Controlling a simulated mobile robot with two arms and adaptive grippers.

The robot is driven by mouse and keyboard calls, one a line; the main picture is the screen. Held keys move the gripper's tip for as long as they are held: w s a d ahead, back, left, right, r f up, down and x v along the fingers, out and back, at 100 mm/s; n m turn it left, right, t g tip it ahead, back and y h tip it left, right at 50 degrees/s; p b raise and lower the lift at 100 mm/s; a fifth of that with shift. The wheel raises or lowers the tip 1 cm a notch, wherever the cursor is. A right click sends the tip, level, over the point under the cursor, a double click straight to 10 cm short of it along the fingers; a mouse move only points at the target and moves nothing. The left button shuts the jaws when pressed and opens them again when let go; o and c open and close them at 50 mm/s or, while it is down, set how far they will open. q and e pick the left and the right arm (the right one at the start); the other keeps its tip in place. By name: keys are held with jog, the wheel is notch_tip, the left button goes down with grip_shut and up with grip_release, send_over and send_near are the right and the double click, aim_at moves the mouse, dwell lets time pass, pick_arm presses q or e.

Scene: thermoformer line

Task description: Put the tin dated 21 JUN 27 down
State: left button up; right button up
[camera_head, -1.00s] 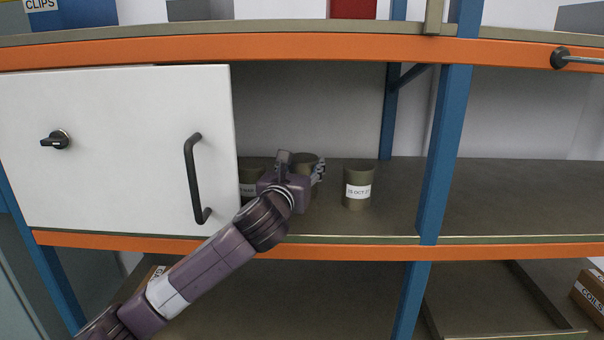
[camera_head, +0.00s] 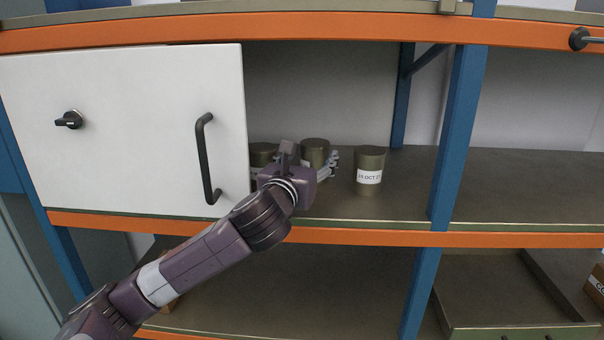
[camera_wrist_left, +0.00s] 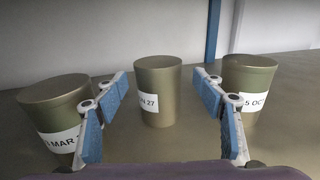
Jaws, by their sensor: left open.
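The tin whose label ends in "N 27" (camera_wrist_left: 160,92) stands upright on the shelf in the left wrist view, between two other tins. Its lid and upper side also show in the head view (camera_head: 315,148), with the label hidden behind my gripper. My left gripper (camera_wrist_left: 160,80) is open, with one blue-padded finger to each side of this tin and visible gaps between. In the head view my left gripper (camera_head: 311,160) reaches in from the front of the shelf. My right gripper is in neither view.
A tin marked "OCT" (camera_head: 370,170) stands to the right, and a "MAR" tin (camera_wrist_left: 60,115) to the left, close to the left finger. A white door (camera_head: 120,130) with a black handle covers the left bay. The shelf (camera_head: 415,175) is bare right of the tins.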

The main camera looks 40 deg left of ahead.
pick_arm(q)
jog(key=b+v, duration=0.1)
jog(key=v, duration=0.6)
jog(key=shift+s+b, duration=0.15)
jog(key=shift+b, duration=0.25)
